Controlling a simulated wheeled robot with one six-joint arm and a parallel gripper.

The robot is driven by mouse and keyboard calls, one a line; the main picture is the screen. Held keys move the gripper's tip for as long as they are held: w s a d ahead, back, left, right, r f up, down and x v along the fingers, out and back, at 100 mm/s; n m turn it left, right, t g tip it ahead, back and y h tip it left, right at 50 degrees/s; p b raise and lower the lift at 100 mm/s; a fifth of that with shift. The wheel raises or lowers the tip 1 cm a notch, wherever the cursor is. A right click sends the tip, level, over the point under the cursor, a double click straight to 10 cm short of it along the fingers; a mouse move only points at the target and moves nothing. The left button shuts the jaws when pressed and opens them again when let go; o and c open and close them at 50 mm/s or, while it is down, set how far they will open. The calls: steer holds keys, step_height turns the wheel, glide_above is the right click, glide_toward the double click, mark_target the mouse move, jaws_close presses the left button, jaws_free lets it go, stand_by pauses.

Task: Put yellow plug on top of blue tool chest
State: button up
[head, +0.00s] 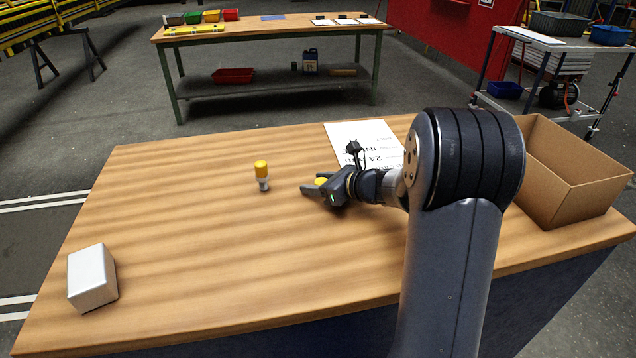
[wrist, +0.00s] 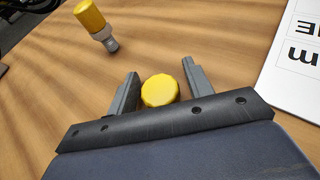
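A round yellow piece, perhaps the yellow plug (wrist: 160,90), sits between the fingers of my gripper (wrist: 160,68) in the wrist view. In the head view a bit of the yellow piece (head: 321,182) shows at my gripper (head: 313,184), low over the wooden top. The fingers stand apart on either side of it, and no firm grip shows. A second yellow piece with a grey metal stem (head: 262,174) stands upright to the left; it also shows in the wrist view (wrist: 90,17). I cannot make out a separate blue tool chest; the bench's front (head: 545,300) is dark blue.
A white box (head: 92,277) stands at the left of the wooden top (head: 200,235). A printed white sheet (head: 365,140) lies behind my gripper. An open cardboard box (head: 560,185) is at the right. Another bench (head: 270,35) stands behind. The middle left is clear.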

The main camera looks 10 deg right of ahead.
steer(key=shift+r, duration=0.25)
steer(key=v, duration=1.2)
steer(key=shift+s+a, duration=0.1)
